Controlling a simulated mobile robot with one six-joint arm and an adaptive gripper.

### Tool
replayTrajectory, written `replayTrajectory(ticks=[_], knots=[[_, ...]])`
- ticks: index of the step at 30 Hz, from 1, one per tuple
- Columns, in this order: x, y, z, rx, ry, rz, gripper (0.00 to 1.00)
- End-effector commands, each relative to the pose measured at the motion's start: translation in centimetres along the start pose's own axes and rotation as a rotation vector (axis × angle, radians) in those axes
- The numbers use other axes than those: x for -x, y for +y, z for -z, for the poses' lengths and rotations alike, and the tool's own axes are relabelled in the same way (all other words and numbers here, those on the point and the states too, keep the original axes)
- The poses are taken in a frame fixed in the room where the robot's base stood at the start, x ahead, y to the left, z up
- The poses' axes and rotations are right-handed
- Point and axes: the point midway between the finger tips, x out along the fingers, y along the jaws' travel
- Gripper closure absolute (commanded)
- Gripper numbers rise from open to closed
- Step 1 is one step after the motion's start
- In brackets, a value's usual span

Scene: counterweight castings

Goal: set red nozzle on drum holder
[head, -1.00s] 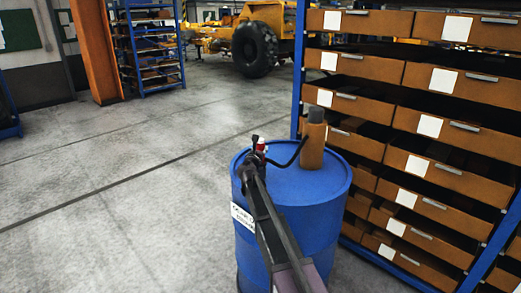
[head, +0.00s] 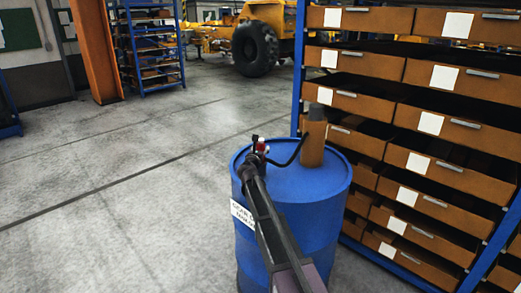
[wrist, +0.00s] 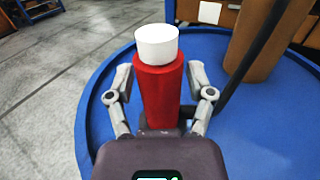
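The red nozzle (wrist: 160,95) has a white round end and stands between my gripper's fingers in the wrist view. My gripper (wrist: 160,78) has one finger along each side of it, and the fingertips appear to touch its red sides. In the head view my gripper (head: 258,157) is over the left part of the blue drum's top (head: 310,182), with a small bit of the red nozzle (head: 262,146) showing. A brown upright holder with a grey top (head: 313,140) stands on the drum's far side, with a dark hose running from it toward my gripper. The nozzle's lower end is hidden.
A blue rack with brown drawers (head: 440,170) stands close behind and right of the drum. Open concrete floor (head: 110,200) lies to the left. A yellow vehicle with a large black tyre (head: 254,48) is far behind.

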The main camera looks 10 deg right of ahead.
Motion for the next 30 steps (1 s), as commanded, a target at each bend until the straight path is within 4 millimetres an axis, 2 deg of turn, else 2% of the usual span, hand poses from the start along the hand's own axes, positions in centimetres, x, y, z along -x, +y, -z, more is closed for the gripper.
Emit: replayTrajectory(ticks=[17,23,30], knots=[[0.5,0.0,0.0,-0.001,0.001,0.000,0.10],[2.2,-0.1,0.0,-0.001,0.001,0.000,0.10],[5.8,-0.1,0.0,-0.001,0.001,-0.002,0.10]])
